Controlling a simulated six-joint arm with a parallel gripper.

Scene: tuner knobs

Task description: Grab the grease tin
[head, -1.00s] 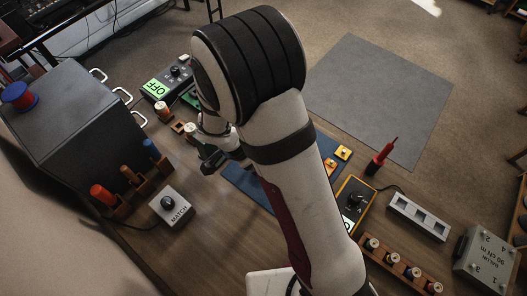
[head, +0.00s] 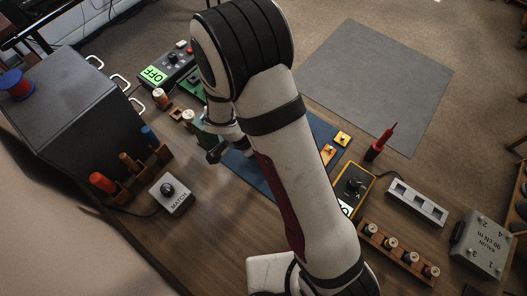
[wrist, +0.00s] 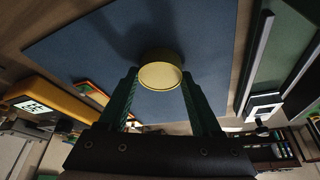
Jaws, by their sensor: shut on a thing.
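The grease tin (wrist: 161,73) is a round, shallow yellow tin, seen in the wrist view between the green fingers of my gripper (wrist: 159,78). The fingers are shut on its sides. Below it lies a blue mat (wrist: 75,50), with a dark shadow beyond the tin. I cannot tell how high the tin is above the mat. In the head view my gripper (head: 217,150) is over the mat's left edge, pointing down, and the tin is hidden there by my arm.
A grey cabinet (head: 70,115) and a MATCH box (head: 172,193) stand left of my gripper. A green board (head: 190,90) and a control box reading OFF (head: 165,68) lie beyond. A yellow meter (head: 352,186), red screwdriver (head: 381,143) and knob rack (head: 395,252) stand to the right.

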